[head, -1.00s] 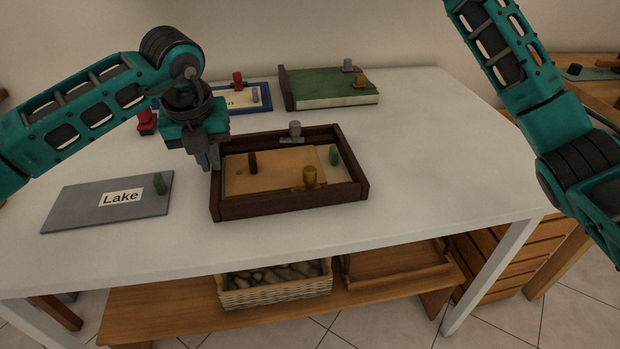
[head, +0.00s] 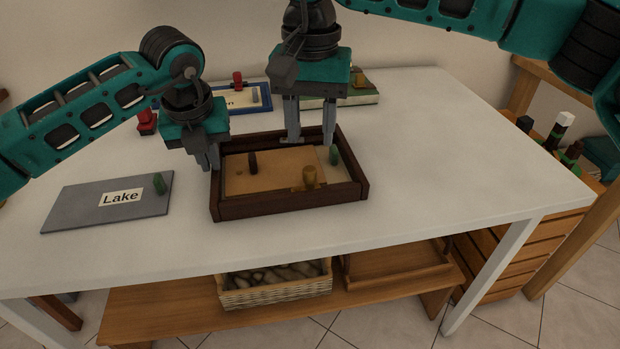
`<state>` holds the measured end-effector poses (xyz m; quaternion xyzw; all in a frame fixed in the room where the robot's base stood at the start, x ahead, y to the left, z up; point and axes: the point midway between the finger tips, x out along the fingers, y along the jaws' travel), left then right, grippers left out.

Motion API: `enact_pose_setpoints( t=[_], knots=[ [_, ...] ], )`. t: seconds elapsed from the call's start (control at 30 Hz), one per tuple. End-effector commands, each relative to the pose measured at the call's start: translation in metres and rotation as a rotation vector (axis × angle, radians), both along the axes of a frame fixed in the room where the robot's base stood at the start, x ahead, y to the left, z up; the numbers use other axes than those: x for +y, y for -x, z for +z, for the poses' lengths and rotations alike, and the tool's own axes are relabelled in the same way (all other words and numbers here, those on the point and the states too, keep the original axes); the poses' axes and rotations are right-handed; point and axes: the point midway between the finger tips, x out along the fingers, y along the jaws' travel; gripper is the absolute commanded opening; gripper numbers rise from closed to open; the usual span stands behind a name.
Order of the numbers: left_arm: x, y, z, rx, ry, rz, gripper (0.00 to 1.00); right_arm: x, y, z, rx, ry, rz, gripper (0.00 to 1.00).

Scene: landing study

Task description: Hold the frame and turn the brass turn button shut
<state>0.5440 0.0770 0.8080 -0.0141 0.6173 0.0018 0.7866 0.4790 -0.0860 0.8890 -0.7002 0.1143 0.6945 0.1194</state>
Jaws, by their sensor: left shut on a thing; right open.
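The dark brown wooden frame (head: 290,207) lies on the white table, with a tan backing panel (head: 270,178) inside it. The brass turn button (head: 309,176) stands at the panel's near right. My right gripper (head: 311,139) is open, fingers down over the frame's far side, beyond the brass button. It hides the grey knob there.
A blue-edged frame (head: 262,97) and a green board (head: 362,98) lie behind, partly covered by my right gripper. The white table (head: 440,170) is clear to the right.

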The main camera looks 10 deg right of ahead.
Motion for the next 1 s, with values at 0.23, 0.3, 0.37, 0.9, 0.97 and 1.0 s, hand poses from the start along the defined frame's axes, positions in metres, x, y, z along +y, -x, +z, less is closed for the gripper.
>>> enact_pose_setpoints(
  t=[0.23,0.3,0.37,0.9,0.97,1.0],
  knots=[
    [0.01,0.005,-0.026,0.041,-0.035,0.014,0.0,-0.001,0.0,-0.028,0.001,0.009,0.002,0.42],
    [0.01,0.005,-0.026,0.041,-0.035,0.014,0.0,-0.001,0.0,-0.037,0.001,0.007,0.002,0.42],
    [0.01,0.005,-0.026,0.041,-0.035,0.014,0.0,-0.001,0.0,-0.045,0.002,0.008,0.001,0.42],
    [0.01,0.005,-0.026,0.041,-0.035,0.014,0.0,-0.001,-0.001,-0.072,0.0,0.004,0.001,0.42],
    [0.01,0.005,-0.026,0.041,-0.035,0.014,0.0,-0.001,-0.001,-0.072,0.0,0.004,0.001,0.42],
    [0.01,0.005,-0.026,0.041,-0.034,0.014,0.0,-0.001,-0.001,-0.072,0.0,0.004,0.001,0.42]
  ],
)
